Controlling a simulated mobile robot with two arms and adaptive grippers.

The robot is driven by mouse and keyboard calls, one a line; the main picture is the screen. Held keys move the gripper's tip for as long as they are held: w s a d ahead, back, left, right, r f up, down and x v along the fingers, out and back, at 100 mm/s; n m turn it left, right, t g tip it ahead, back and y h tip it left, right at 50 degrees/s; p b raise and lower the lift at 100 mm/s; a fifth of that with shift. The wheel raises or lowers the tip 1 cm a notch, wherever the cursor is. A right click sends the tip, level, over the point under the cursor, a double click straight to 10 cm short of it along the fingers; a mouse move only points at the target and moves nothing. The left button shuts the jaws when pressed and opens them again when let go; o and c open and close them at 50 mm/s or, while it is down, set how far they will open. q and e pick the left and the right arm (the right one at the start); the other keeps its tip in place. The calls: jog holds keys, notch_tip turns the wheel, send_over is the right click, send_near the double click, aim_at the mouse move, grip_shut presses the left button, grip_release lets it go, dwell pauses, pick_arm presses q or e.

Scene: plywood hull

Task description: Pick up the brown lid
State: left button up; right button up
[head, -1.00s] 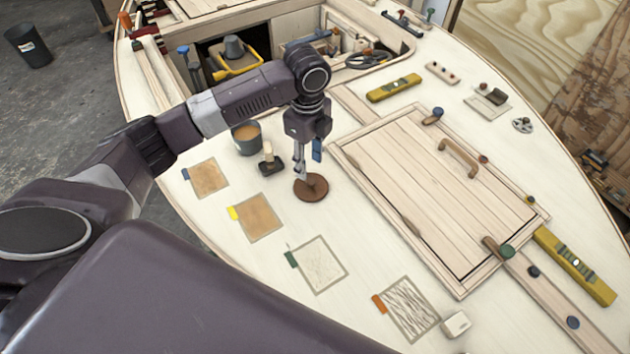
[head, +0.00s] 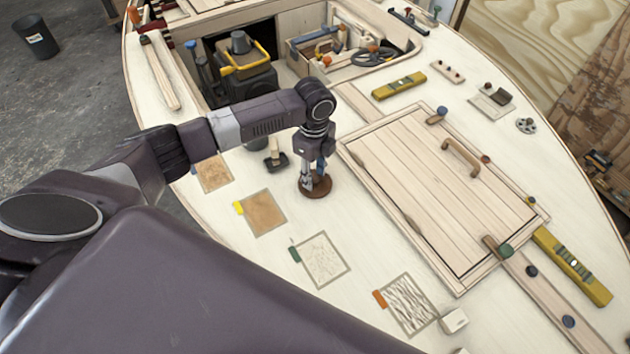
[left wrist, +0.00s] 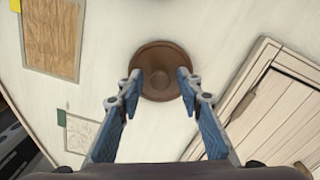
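The brown lid (head: 315,187) is a round disc lying flat on the pale deck, left of the hatch. In the left wrist view the lid (left wrist: 160,57) shows a raised round knob at its middle. My left gripper (head: 313,184) points straight down just over the lid. In the left wrist view its blue fingers (left wrist: 158,78) are apart, one on each side of the knob, with nothing between them that they grip. Whether the fingertips touch the lid cannot be told. My right gripper is not in view.
A wooden hatch (head: 440,180) with a handle lies to the right. A dark brush-like block (head: 277,161) stands close by on the left. Sandpaper squares (head: 262,212) lie in front. A yellow level (head: 398,86) lies behind. An open compartment with tools is at the back.

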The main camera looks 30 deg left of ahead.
pick_arm(q)
jog(key=c, duration=0.5)
jog(key=shift+r, duration=0.1)
